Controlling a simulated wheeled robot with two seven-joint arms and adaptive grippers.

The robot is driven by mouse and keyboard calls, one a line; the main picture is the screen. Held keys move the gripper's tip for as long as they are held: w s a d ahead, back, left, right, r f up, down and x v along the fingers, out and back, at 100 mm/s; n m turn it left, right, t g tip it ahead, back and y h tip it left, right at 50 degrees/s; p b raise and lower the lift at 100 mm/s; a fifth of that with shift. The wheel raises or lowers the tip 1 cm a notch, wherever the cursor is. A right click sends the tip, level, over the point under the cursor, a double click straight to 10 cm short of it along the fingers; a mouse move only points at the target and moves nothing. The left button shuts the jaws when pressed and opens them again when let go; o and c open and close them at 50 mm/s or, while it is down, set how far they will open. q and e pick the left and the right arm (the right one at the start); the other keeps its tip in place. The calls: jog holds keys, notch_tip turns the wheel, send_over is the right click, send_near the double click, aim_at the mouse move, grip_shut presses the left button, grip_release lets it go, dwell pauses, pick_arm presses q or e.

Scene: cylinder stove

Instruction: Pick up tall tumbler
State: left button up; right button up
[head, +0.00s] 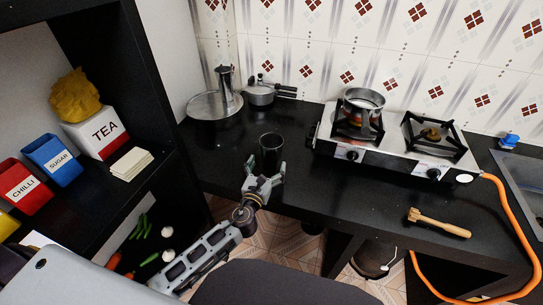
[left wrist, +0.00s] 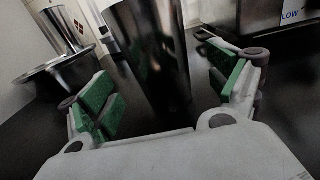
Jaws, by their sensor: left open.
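A tall, dark, shiny tumbler (head: 270,146) stands upright on the black counter, left of the stove. In the left wrist view the tumbler (left wrist: 152,45) rises between the green-padded fingers, a little beyond the palm, with its top out of frame. My left gripper (head: 265,173) is open on the near side of the tumbler, one finger toward each side. In the left wrist view a gap shows between each finger and the tumbler. The tumbler's lower part is partly hidden by the gripper in the head view. My right gripper is not in view.
A two-burner stove (head: 385,140) with a small pan (head: 364,98) stands to the right. A wooden masher (head: 440,223) lies front right. A black shelf (head: 165,110) borders the left.

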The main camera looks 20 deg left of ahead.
aim_at(269, 163)
pick_arm(q)
jog(key=shift+w, duration=0.1)
jog(key=shift+w, duration=2.5)
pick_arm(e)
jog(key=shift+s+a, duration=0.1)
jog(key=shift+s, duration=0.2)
pick_arm(q)
jog(key=shift+c, duration=0.2)
jog(key=c, duration=1.3)
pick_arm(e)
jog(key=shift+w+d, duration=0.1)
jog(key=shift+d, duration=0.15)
pick_arm(q)
jog(key=shift+r+p, duration=0.3)
jog(key=shift+p, duration=0.1)
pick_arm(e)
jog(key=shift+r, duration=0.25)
